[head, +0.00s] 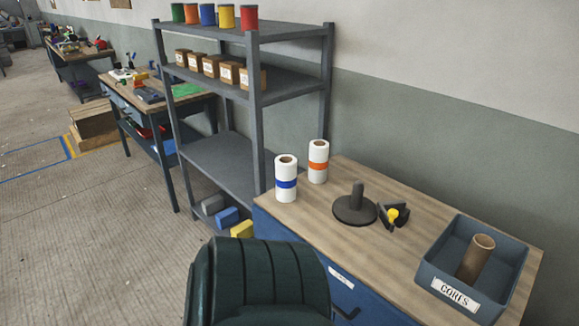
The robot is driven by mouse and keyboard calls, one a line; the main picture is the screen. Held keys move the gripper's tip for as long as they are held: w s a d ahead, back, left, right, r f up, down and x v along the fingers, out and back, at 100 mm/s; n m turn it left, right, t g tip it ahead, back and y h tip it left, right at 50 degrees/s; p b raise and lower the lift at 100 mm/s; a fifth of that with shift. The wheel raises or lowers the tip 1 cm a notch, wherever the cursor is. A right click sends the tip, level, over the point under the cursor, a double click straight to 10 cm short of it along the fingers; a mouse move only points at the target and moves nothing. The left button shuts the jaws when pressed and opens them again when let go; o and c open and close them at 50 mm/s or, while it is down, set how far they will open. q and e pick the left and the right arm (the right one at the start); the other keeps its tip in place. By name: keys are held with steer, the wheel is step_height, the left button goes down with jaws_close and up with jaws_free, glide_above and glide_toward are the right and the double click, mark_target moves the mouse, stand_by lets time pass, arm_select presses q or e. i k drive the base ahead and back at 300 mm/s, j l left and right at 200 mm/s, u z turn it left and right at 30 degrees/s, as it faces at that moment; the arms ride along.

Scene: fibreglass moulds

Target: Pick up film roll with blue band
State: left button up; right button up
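The film roll with the blue band (286,179) is a white upright cylinder with a brown core. It stands on the left end of the wooden workbench top (446,200), near the front edge. A similar film roll with an orange band (318,161) stands just behind it to the right, a small gap apart. Neither of my grippers shows in the head view.
A dark round stand with a post (355,205) and a black and yellow tool (393,214) are right of the rolls. A CORES bin (430,276) holds a brown tube (475,258). A green chair (262,282) blocks the bench front. Grey shelving (222,165) stands left.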

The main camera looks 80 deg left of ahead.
mark_target(285, 165)
steer(key=j+u, duration=0.1)
steer(key=u, duration=0.75)
steer(key=i+j+u, duration=0.1)
steer(key=u, duration=0.75)
steer(key=i+u, duration=0.15)
steer(key=u, duration=0.7)
steer(key=i+j+z, duration=0.1)
steer(key=j+z, duration=0.5)
steer(key=z, duration=0.15)
steer(key=i+j, duration=0.05)
